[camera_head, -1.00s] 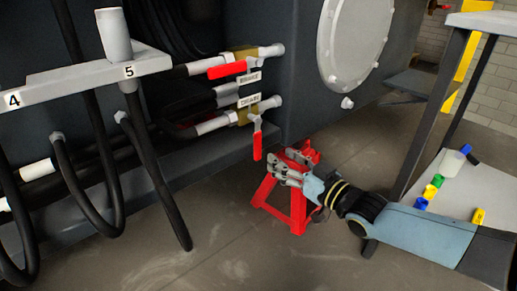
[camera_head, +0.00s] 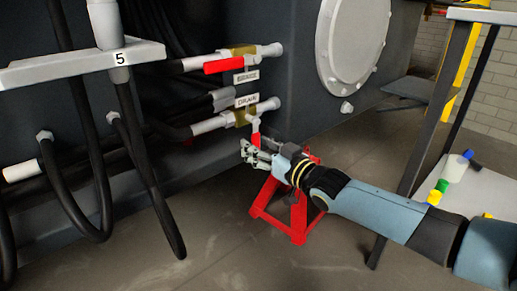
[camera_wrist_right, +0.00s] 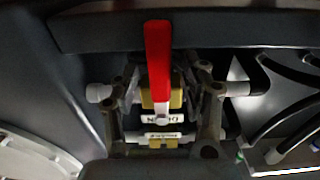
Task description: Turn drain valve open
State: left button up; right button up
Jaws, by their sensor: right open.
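The drain valve has a brass body (camera_head: 235,118) on a pipe, below a white label reading DRAIN (camera_head: 247,101). Its red handle (camera_head: 256,138) hangs down, and its lower part is hidden by my right gripper (camera_head: 257,156). In the right wrist view, the handle (camera_wrist_right: 158,55) lies between the two open fingers of my right gripper (camera_wrist_right: 163,80). The fingers stand on either side of it, with a gap visible; I cannot tell whether either touches it. My left gripper is not in view.
A second valve with a level red handle (camera_head: 224,66) is just above. A red stand (camera_head: 297,215) is on the floor behind my right forearm. A white bracket (camera_head: 75,66) with black hoses is at left. A table leg (camera_head: 420,150) stands at right.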

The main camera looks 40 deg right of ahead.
grip_shut()
dwell(0.3)
